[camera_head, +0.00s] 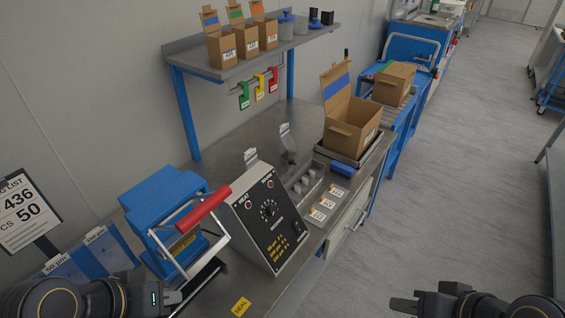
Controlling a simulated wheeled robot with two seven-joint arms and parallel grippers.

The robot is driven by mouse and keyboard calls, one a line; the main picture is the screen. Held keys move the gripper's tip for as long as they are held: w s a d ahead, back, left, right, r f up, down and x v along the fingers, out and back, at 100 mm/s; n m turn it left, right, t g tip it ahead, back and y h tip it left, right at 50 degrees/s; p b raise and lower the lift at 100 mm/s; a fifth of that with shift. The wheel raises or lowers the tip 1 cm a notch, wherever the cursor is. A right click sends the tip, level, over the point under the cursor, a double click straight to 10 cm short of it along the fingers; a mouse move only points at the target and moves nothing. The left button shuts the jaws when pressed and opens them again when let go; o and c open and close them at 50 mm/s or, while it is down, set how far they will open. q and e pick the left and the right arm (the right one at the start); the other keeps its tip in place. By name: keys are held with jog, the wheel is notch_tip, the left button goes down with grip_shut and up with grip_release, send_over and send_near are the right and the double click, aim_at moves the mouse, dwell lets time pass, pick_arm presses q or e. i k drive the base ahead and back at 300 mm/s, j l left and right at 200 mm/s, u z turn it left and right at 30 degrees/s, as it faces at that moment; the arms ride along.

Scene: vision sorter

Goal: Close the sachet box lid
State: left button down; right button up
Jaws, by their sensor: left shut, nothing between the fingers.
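An open cardboard box (353,124) stands in a metal tray at the far right end of the bench. Its lid (336,86), with a blue band, stands up at the back left. I cannot tell for sure that this is the sachet box. My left gripper (176,297) is at the lower left, near the bench's front, shut and empty, far from the box. My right gripper (398,303) is at the bottom right over the floor, away from the box; its finger gap is unclear.
A blue sealing machine with a red handle (203,211) and a control box (265,217) stand between my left gripper and the cardboard box. Several small open cartons (243,42) are on the shelf (250,62). Another carton (394,84) sits behind. The floor at right is clear.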

aim_at(291, 161)
jog(key=i+l+u, duration=0.1)
jog(key=l, duration=0.2)
jog(key=i+l+u, duration=0.1)
jog(key=l, duration=0.25)
jog(key=i+l, duration=0.2)
jog(key=i+l+z, duration=0.1)
jog(key=z, duration=0.25)
jog(key=i+l+z, duration=0.1)
jog(key=l+z, duration=0.25)
jog(key=i+j+z, duration=0.1)
jog(key=i+j, duration=0.3)
jog(key=j, duration=0.1)
